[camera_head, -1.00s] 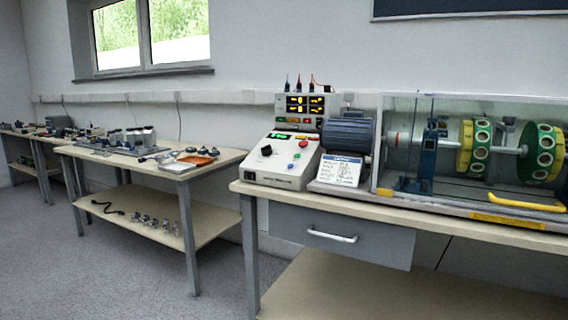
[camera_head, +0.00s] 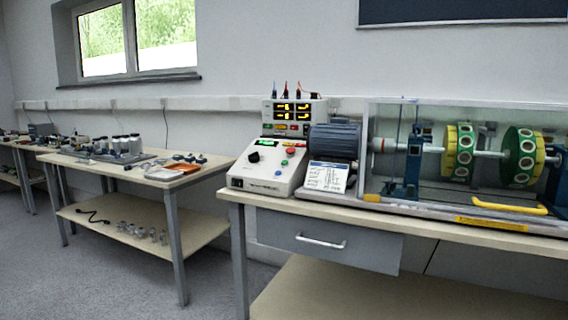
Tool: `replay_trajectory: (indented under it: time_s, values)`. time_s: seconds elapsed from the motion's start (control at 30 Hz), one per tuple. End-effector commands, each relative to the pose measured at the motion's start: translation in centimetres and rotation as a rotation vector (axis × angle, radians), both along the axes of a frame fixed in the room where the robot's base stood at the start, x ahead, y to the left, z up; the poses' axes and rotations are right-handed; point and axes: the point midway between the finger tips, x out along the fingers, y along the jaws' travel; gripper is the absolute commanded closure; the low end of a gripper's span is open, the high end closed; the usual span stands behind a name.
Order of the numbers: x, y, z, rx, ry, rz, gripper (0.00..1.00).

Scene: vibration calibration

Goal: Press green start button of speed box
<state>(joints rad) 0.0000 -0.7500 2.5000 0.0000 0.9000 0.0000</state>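The speed box (camera_head: 262,181) is a white box with a sloped front, at the left end of the near bench. Its face carries a lit green display (camera_head: 266,143), a black knob (camera_head: 254,157), a red button (camera_head: 290,151) and small coloured buttons below the red one. One of these looks blue-green (camera_head: 284,162) and another green (camera_head: 278,172); they are too small to tell their exact colours. Nothing covers the face. My gripper is not in view.
Behind the box stands a unit with yellow displays (camera_head: 293,113). To the right are a blue motor (camera_head: 334,141), a printed card (camera_head: 326,177) and a clear-walled rotor rig (camera_head: 470,165). The bench (camera_head: 400,219) has a drawer (camera_head: 320,243). Floor (camera_head: 110,275) at the left is clear.

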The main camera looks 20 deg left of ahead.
Motion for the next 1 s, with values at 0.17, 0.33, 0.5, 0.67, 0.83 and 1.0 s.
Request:
replay_trajectory:
  time_s: [0.17, 0.33, 0.5, 0.67, 0.83, 1.0]
  values:
    - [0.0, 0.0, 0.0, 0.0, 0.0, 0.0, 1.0]
    - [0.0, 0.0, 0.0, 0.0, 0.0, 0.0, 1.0]
    - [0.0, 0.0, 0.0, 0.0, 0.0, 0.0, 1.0]
    - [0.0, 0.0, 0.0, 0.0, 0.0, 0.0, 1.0]
    - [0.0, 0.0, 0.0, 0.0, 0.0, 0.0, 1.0]
    - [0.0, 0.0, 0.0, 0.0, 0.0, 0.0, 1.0]
